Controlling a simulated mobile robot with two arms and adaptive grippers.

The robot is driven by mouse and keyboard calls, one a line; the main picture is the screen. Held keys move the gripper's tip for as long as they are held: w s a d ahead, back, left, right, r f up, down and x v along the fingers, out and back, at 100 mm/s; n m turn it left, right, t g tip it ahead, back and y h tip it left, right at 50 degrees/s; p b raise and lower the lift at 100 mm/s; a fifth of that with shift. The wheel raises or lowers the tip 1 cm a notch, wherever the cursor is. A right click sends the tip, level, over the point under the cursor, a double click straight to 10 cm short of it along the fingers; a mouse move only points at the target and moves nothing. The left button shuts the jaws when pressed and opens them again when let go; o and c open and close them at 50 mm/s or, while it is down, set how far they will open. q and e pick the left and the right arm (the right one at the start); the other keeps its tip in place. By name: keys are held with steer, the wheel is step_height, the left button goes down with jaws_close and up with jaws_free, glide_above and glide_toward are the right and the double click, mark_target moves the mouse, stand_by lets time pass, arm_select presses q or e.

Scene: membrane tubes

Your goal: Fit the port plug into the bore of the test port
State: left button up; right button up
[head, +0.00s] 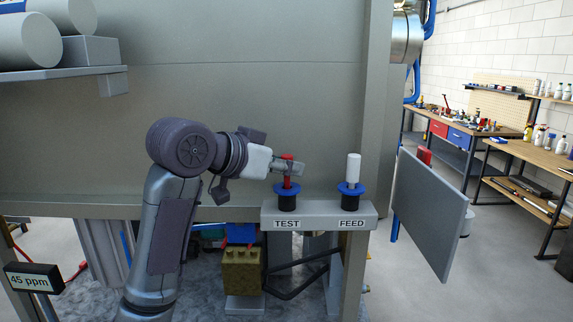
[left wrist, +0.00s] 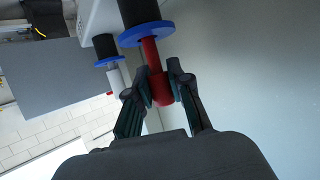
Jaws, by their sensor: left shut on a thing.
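The red port plug (head: 287,182) stands about upright over the test port (head: 287,202), a black cylinder with a blue flange above the TEST label. My left gripper (head: 289,168) is shut on the plug's upper part, coming in from the left. In the left wrist view, the fingers (left wrist: 161,73) pinch the wide end of the red plug (left wrist: 151,52). The plug's narrower shaft meets the test port's blue flange (left wrist: 146,34). The bore is hidden, so I cannot tell how deep the shaft sits. My right gripper is not in view.
The feed port (head: 350,203), with a blue flange and a white plug (head: 353,168), stands just right of the test port on the same grey bracket (head: 319,210). A grey wall rises behind. A flat grey panel (head: 430,215) stands at the right.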

arm_select(q)
steer(key=shift+f+b, duration=0.35)
steer(key=shift+f, duration=0.45)
steer(key=o, duration=0.8)
steer(key=v, duration=1.2)
steer(key=shift+r, duration=0.1)
